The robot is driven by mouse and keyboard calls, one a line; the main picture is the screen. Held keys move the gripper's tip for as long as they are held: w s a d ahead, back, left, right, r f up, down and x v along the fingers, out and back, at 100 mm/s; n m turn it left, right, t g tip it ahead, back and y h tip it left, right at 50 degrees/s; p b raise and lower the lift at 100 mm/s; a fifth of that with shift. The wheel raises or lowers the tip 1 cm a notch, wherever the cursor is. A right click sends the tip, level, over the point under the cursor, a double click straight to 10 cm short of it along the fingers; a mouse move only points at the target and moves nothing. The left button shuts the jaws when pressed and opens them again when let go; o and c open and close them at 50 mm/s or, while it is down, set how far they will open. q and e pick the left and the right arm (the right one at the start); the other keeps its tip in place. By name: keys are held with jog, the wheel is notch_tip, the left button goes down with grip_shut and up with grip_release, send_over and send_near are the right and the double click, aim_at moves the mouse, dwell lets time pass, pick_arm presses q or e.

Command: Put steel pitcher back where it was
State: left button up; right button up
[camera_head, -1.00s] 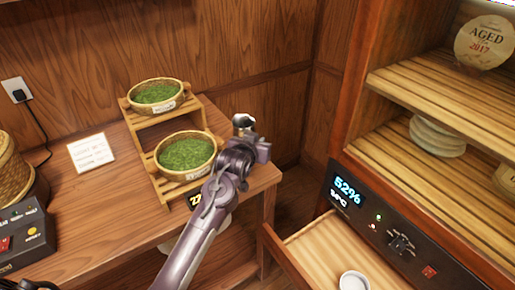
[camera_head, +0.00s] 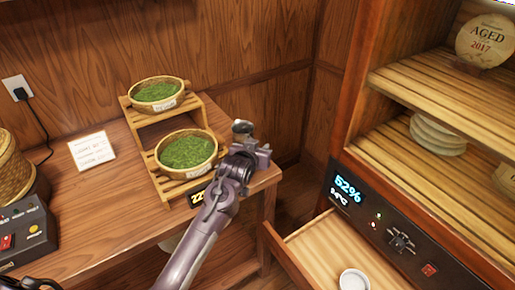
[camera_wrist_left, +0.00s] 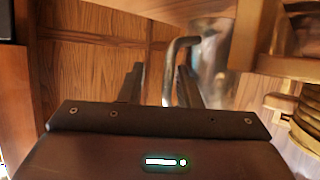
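The steel pitcher (camera_head: 242,128) is at the back right end of the wooden table (camera_head: 113,210), beside the tea stand; my gripper and wrist hide its lower part, so I cannot tell whether it rests on the table. In the left wrist view the shiny pitcher (camera_wrist_left: 214,52) shows blurred, with its bent handle (camera_wrist_left: 171,72) between the fingers. My left gripper (camera_head: 262,150) is right at the pitcher. In the left wrist view the gripper's fingers (camera_wrist_left: 161,88) are apart, with a visible gap beside the handle.
A wooden two-step stand (camera_head: 145,118) holds two baskets of green tea (camera_head: 157,92) close left of the gripper. A white card (camera_head: 91,151) lies farther left. At right is a cabinet with an open drawer (camera_head: 318,250) holding a white cup (camera_head: 354,280).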

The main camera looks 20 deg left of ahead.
pick_arm(q)
jog(key=shift+r, duration=0.1)
jog(key=b+v, duration=0.1)
jog(key=v, duration=1.1)
